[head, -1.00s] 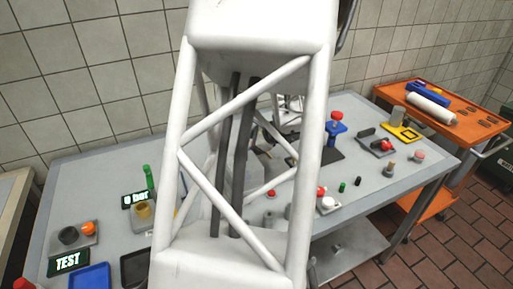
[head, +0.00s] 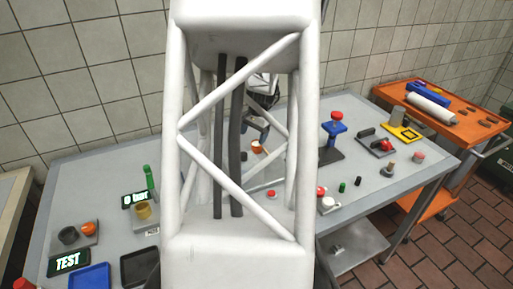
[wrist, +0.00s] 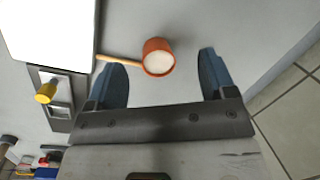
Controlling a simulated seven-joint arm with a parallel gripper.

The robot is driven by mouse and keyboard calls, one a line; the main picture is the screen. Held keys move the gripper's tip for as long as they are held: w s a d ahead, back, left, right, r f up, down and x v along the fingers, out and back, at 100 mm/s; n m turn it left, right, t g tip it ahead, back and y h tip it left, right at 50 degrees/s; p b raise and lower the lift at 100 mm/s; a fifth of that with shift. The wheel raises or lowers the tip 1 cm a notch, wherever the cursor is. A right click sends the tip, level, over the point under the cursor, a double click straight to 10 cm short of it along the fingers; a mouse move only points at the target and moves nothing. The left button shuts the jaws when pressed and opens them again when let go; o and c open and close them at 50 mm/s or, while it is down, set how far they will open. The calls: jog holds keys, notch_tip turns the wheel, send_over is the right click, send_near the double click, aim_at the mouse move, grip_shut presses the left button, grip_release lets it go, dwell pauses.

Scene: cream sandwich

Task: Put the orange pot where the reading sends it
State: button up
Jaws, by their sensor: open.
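The orange pot (wrist: 157,64) has a pale inside and a wooden handle pointing left in the wrist view. In the head view an orange-brown shape that looks like the pot (head: 256,147) shows through my arm. My gripper (wrist: 164,60) is open, its two blue fingers either side of the pot, which sits nearer the left finger. I cannot tell the height gap. A small dark display (head: 140,200) has bright text, too small to read surely.
A large white panel (wrist: 50,30) and a yellow knob on a plate (wrist: 46,93) lie left of the pot in the wrist view. A red-and-blue device (head: 335,128) and several small parts stand right on the grey table. An orange cart (head: 440,120) stands beyond.

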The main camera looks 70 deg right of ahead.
jog(key=shift+d+r+n+g+h, duration=0.5)
jog(key=shift+d+r+n+g, duration=0.55)
jog(key=shift+n, duration=0.25)
jog(key=shift+f, duration=0.2)
jog(key=shift+s+f, duration=0.1)
jog(key=shift+f, duration=1.1)
jog(key=shift+f, duration=0.1)
jog(key=shift+s+d+f, duration=0.1)
jog(key=shift+f, duration=2.4)
jog(key=shift+c, duration=0.2)
jog(key=c, duration=1)
jog(key=shift+r, duration=0.15)
jog(key=shift+c, duration=0.2)
